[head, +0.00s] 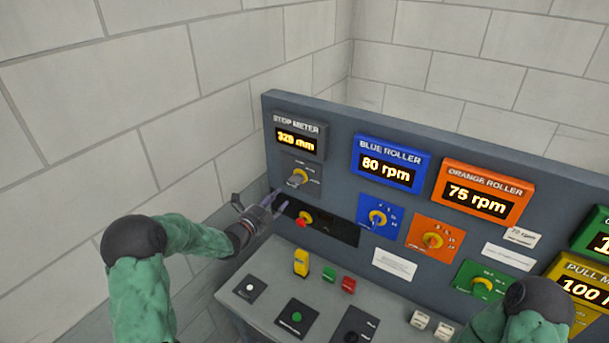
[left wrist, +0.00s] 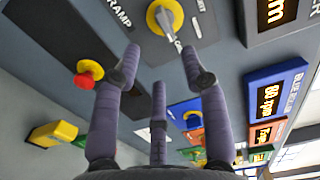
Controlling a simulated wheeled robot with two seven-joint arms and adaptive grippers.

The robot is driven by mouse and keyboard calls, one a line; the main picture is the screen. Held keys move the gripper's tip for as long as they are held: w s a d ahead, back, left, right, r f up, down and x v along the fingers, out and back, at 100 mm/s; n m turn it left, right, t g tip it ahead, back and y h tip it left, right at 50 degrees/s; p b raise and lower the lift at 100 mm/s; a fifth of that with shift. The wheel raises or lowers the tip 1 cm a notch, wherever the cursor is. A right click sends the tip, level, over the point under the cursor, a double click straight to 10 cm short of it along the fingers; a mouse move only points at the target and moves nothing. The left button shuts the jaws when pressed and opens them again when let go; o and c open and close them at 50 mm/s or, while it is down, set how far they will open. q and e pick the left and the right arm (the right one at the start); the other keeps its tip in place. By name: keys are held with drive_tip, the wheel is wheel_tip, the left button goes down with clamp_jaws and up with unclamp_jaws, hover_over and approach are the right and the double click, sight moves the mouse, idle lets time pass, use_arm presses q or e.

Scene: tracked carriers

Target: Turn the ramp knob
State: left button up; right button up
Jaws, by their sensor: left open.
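The ramp knob (head: 298,177) has a grey handle on a yellow disc. It sits on a grey plate below the STOP METER display, which reads 329 mm. In the left wrist view the knob (left wrist: 167,20) is at the top centre, with the word RAMP lettered to its left. My left gripper (head: 278,203) is just left of and below the knob in the head view. Its purple fingers (left wrist: 163,68) are spread and empty, pointing toward the knob, and appear apart from it. My right gripper is out of view.
A black plate with a red knob (head: 303,221) lies just below the ramp knob, close to my left fingers. Blue (head: 378,217) and orange (head: 432,241) knob plates are to the right. A yellow block (head: 301,262) stands on the console ledge. A brick wall (head: 130,100) is at left.

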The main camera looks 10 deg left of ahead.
sight(295, 182)
use_arm(q)
drive_tip(key=p+x, duration=0.2)
drive_tip(key=x, duration=0.9)
drive_tip(key=shift+r, duration=0.1)
clamp_jaws()
